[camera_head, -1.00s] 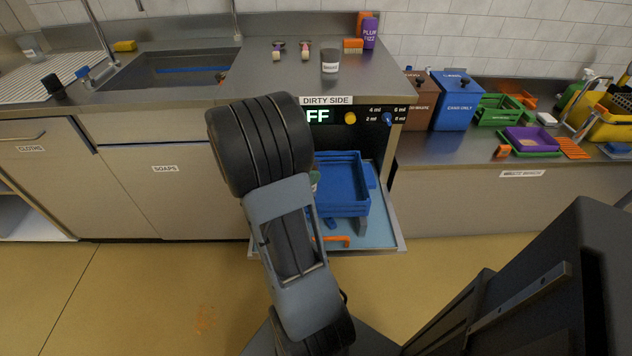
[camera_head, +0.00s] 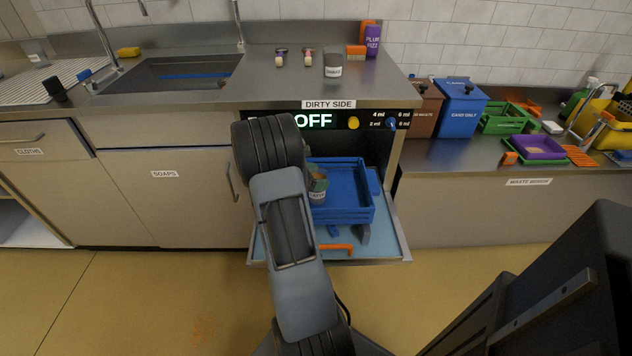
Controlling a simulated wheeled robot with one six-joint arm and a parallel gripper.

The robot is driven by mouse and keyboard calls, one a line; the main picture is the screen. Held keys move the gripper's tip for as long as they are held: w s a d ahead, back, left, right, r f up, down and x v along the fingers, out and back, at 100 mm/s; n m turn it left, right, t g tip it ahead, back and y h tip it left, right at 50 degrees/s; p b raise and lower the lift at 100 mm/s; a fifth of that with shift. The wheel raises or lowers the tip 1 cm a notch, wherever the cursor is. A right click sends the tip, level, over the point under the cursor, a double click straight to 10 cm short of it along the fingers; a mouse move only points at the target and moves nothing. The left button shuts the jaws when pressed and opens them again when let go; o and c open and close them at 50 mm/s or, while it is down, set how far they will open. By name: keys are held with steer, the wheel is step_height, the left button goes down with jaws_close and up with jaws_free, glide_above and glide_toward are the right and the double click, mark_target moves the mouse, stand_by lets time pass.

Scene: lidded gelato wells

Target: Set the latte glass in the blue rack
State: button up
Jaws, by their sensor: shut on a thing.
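The blue rack (camera_head: 352,214) is a slatted open-topped tray on the lowered door of the dishwasher under the counter. A small labelled glass (camera_head: 318,197), which I take to be the latte glass, shows at the left of the rack, just right of my arm. My gripper (camera_head: 318,181) is at the glass's top, partly hidden behind my arm, and is shut on it. The glass looks upright and within the rack's outline. I cannot tell whether its base touches the rack floor.
Blue (camera_head: 460,106) and brown bins stand to the right. The right half of the rack looks clear.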

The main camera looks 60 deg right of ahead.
steer(key=shift+f, duration=0.5)
steer(key=shift+f, duration=0.1)
steer(key=shift+f, duration=0.15)
steer(key=o, duration=1.3)
